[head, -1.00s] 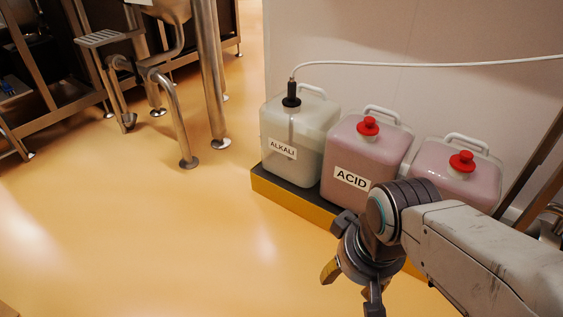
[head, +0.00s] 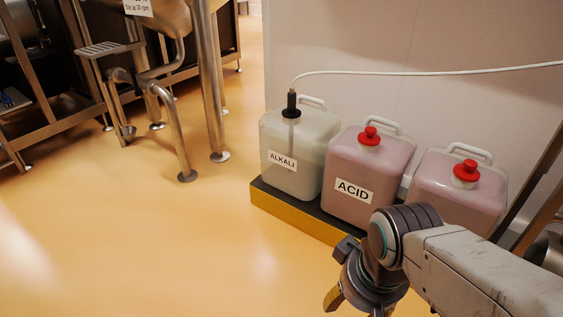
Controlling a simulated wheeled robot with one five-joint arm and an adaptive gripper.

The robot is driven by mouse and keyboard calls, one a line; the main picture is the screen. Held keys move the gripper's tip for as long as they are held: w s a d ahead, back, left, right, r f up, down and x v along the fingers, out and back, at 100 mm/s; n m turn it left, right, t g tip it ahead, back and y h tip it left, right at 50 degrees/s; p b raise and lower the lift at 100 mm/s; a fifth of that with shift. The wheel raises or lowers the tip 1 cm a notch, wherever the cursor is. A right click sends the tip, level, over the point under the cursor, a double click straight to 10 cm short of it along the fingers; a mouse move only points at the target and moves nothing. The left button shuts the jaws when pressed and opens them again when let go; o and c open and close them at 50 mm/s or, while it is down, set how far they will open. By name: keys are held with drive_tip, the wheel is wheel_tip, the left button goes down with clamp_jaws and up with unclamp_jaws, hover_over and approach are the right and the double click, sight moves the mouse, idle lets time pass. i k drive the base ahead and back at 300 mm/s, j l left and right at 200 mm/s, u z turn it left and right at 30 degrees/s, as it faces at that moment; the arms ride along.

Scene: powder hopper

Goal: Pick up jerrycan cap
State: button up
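Three jerrycans stand in a row. The left one, labelled ALKALI (head: 292,165), has a black fitting (head: 291,104) with a white hose on top. The middle one, labelled ACID (head: 362,170), wears a red cap (head: 370,136). The right one (head: 455,200) wears another red cap (head: 466,171), and its lower part is hidden by my arm. My gripper (head: 352,306) hangs low in front of the ACID can, pointing down and apart from both caps. Its fingertips are partly cut off by the bottom edge, so its opening is unclear. I see nothing held in it.
The cans stand on a low yellow-edged platform (head: 300,214) against a pale wall (head: 400,100). A white hose (head: 430,68) runs along the wall. Metal legs and frames (head: 215,100) stand at upper left. The orange floor (head: 130,240) at left is clear.

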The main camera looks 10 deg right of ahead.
sight(467, 171)
drive_tip(key=z, duration=1.4)
